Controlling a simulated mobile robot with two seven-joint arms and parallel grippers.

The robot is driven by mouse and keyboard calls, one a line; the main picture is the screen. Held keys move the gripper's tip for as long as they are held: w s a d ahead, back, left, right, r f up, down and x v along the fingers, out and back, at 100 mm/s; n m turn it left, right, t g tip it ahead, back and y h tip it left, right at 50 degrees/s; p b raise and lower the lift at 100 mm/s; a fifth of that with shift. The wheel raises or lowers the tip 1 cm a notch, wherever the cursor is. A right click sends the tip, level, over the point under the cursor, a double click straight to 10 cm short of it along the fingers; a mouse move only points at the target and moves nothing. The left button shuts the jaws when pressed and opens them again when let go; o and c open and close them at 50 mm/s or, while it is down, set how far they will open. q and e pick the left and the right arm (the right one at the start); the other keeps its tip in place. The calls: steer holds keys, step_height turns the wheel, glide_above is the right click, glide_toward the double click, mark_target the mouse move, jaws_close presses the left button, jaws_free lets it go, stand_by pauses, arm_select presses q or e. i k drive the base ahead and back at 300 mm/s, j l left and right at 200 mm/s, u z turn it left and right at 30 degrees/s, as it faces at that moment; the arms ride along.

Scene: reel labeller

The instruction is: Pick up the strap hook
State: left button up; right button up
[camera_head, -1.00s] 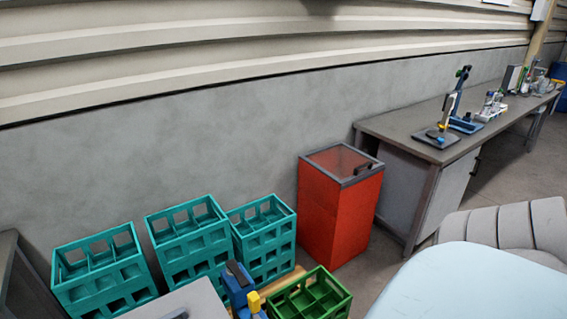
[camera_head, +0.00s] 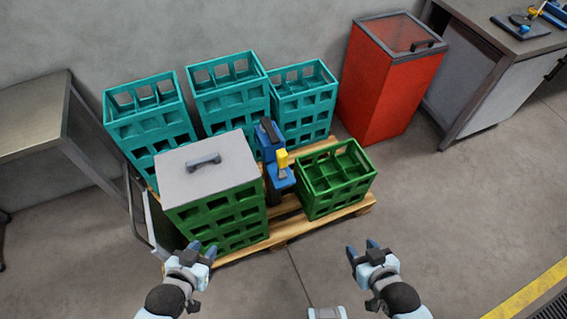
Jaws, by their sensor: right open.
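I cannot make out a strap hook for certain. A blue device with a yellow part (camera_head: 280,172) stands on the pallet between the crates; I cannot tell whether it is or bears the hook. My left gripper (camera_head: 202,250) is at the lower left, in front of the lidded green crate, with its fingertips apart and nothing visible between them. My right gripper (camera_head: 362,247) is open and empty, over the floor in front of the pallet's right part.
A wooden pallet (camera_head: 285,228) bears several teal crates (camera_head: 233,100), a green crate (camera_head: 335,180) and a green crate with a grey lid (camera_head: 225,165). A grey frame (camera_head: 148,225) stands at its left. A red bin (camera_head: 385,85) and benches stand around. Floor at right is clear.

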mark_target(282, 155)
steer(key=z, duration=3.4)
steer(key=i+j+u, duration=0.15)
steer(key=i, duration=0.25)
steer(key=i+j+u, duration=0.2)
steer(key=i, duration=0.25)
steer(key=j+u, duration=0.1)
steer(key=u, duration=2.65)
